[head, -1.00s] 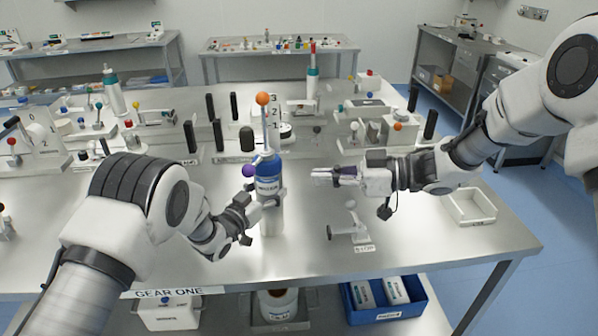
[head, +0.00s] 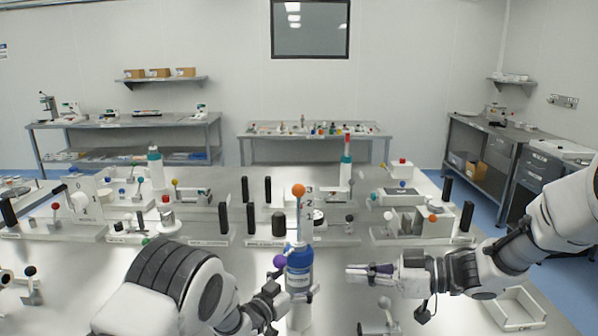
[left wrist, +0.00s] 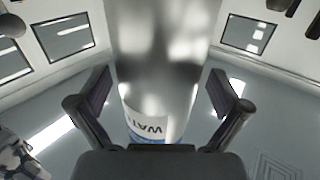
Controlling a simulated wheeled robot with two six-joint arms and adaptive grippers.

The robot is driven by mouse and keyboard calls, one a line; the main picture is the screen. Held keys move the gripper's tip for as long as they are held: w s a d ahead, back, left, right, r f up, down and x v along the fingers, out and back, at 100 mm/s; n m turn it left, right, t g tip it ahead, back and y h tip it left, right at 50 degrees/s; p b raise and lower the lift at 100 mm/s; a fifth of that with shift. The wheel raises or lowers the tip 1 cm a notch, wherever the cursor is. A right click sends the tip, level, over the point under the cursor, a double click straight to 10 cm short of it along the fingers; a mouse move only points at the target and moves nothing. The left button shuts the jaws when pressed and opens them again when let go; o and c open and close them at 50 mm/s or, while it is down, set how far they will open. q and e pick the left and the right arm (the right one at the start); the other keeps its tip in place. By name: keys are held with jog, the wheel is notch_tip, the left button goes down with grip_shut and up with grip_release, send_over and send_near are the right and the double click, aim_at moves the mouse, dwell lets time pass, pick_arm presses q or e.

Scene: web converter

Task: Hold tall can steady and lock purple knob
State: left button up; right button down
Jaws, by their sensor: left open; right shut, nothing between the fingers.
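The tall can (head: 299,268), blue on top with a white label, stands upright on the table. It carries a stem with an orange ball (head: 298,190). The purple knob (head: 280,261) sticks out at the can's upper left side. My left gripper (head: 287,297) is open at the can, below the knob. In the left wrist view the can (left wrist: 148,122) stands between its spread fingers (left wrist: 160,88); contact is not clear. My right gripper (head: 352,270) is shut and empty, to the right of the can and pointing at it, with a gap between.
A row of fixtures with black posts (head: 251,218) crosses the table behind the can. A small grey lever fixture (head: 378,318) stands below my right gripper. A white tray (head: 518,310) lies at the table's right. Bare tabletop lies between the can and the lever fixture.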

pick_arm(q)
jog(key=v, duration=1.2)
